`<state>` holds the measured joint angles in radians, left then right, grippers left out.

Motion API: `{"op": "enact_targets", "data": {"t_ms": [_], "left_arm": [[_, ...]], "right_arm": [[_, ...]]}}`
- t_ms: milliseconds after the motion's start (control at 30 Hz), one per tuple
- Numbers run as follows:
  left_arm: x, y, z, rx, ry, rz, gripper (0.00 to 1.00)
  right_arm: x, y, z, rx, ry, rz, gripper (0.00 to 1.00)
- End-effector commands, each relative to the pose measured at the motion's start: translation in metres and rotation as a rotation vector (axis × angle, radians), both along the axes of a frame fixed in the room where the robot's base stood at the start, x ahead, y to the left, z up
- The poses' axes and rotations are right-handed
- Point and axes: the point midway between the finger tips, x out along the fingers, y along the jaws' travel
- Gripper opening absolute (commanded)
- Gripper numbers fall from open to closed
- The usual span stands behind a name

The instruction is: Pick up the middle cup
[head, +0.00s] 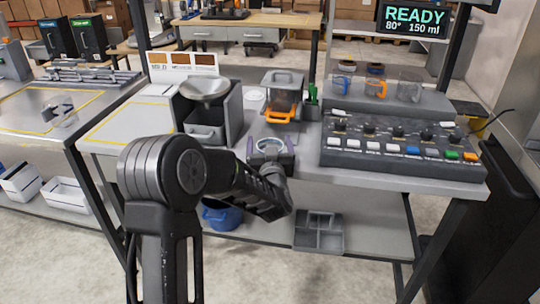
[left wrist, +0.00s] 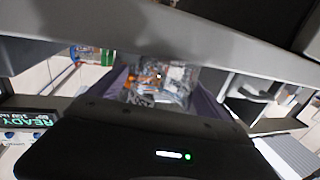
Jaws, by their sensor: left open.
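Three clear cups stand in a row on the grey shelf (head: 400,97) behind the button panel: a blue-handled cup (head: 342,77) on the left, the middle cup (head: 377,87) with an orange handle, and a right cup (head: 409,88) with a dark handle. My left gripper (head: 270,152) is open in front of the table's middle, left of and nearer than the cups. A round clear thing with a pale rim (head: 270,146) shows between its fingers; I cannot tell whether they touch it. In the left wrist view, the fingers (left wrist: 168,88) frame a blurred, glassy patch. My right gripper is out of view.
A button panel (head: 400,148) with several knobs stands before the cup shelf. A dispenser with an orange-handled vessel (head: 281,104) and a grey machine with a metal bowl (head: 206,90) stand left. A READY display (head: 414,20) hangs above. A grey divided tray (head: 318,231) is below.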

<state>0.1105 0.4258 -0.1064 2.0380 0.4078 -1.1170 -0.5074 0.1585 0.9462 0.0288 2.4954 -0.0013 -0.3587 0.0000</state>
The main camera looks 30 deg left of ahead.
Motion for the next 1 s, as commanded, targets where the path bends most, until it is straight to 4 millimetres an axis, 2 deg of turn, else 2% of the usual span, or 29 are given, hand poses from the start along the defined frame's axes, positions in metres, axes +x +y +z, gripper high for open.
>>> {"op": "enact_targets", "data": {"t_ms": [267,1000], "left_arm": [[-0.0002,-0.0001,0.0001,0.0,0.0,0.0,0.88],[-0.0002,-0.0001,0.0002,0.0,0.0,0.0,0.29]], "right_arm": [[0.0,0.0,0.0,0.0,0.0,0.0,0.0],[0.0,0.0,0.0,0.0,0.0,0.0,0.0]]}}
